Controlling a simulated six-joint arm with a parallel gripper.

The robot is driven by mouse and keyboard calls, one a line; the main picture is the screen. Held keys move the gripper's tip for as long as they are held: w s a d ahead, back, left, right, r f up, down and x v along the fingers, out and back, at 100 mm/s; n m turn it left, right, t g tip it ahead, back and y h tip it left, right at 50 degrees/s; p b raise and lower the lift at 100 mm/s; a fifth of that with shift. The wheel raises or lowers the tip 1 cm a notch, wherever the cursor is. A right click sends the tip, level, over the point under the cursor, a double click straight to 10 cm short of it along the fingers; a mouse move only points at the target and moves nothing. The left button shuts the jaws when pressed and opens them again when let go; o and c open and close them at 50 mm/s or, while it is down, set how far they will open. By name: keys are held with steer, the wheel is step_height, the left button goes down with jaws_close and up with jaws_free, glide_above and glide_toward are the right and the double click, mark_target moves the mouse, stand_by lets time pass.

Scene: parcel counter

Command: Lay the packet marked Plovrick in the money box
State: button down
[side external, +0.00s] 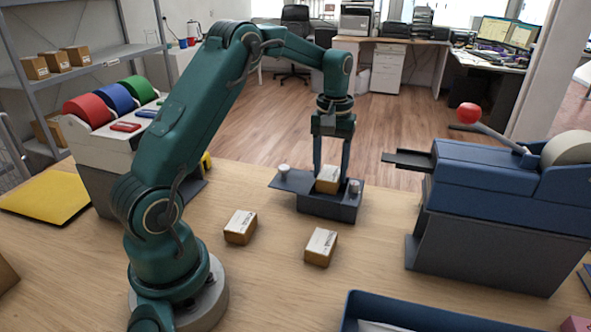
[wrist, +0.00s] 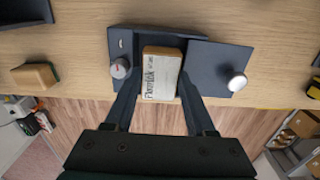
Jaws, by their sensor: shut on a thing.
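The packet marked Plovrick (wrist: 161,75) is a small brown carton with a white label; its name reads sideways in the wrist view. My gripper (side external: 331,172) points down and is shut on this packet, with one finger on each side. The packet also shows in the side view (side external: 327,182). Whether the packet touches the box floor is hidden.
Two similar packets lie on the counter in front, one left (side external: 240,227) and one right (side external: 321,247). A blue machine (side external: 487,180) with a red-knobbed lever stands at the right. A blue tray (side external: 420,315) is at the front edge. A yellow pad (side external: 45,200) lies at the left.

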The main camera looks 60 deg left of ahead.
steer(key=shift+f, duration=0.2)
steer(key=shift+c, duration=0.8)
jaws_free()
steer(key=shift+r, duration=0.1)
steer(key=shift+r, duration=2.45)
